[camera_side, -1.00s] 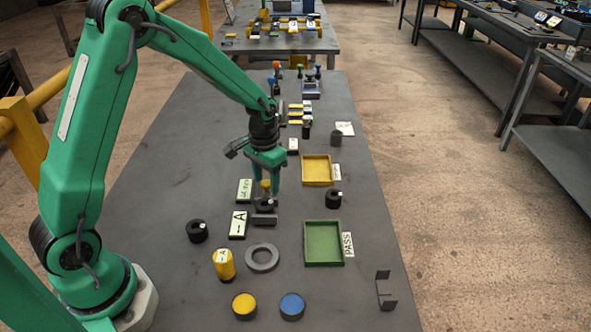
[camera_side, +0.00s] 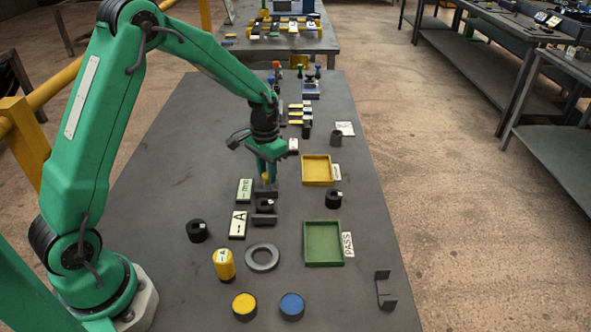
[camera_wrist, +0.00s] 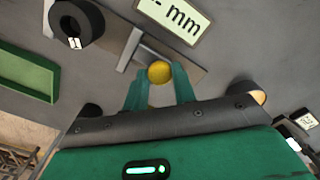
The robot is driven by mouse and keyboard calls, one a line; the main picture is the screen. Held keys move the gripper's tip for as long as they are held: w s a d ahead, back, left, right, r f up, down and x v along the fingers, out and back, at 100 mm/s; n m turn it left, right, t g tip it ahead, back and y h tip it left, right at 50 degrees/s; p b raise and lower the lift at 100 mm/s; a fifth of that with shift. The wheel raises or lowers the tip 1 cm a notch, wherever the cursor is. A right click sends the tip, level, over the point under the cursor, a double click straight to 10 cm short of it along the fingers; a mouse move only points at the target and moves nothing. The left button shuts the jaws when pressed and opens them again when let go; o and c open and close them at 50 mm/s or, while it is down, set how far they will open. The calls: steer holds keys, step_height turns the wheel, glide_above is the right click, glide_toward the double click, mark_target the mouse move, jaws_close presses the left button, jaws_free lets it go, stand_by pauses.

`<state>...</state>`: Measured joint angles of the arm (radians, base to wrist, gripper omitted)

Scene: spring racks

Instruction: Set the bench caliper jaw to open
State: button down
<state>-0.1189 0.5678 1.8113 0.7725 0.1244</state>
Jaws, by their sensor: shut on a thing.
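The bench caliper is a dark grey device with a fixed front jaw (camera_side: 264,219) and a sliding jaw (camera_side: 266,192) behind it. The sliding jaw also shows in the wrist view (camera_wrist: 129,50). A black ring (camera_side: 264,205) with a white tag sits between the jaws, and the wrist view shows this ring (camera_wrist: 78,24) with a gap between it and the sliding jaw. My gripper (camera_wrist: 159,85) is shut on the yellow round knob (camera_wrist: 159,72) of the caliper's sliding part. In the side view, my gripper (camera_side: 267,176) stands over the caliper's far end.
A yellow tray (camera_side: 317,170), a green PASS tray (camera_side: 324,243) and a black ring (camera_side: 333,199) are right.

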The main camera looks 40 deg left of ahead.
steer(key=shift+w+a, duration=0.2)
steer(key=shift+w, duration=0.05)
steer(key=c, duration=1.4)
jaws_free()
steer(key=shift+o, duration=1.3)
steer(key=shift+s, duration=0.1)
steer(key=shift+r, duration=0.15)
step_height(320, 180, up, 7)
steer(key=shift+r, duration=0.3)
steer(key=shift+r, duration=0.1)
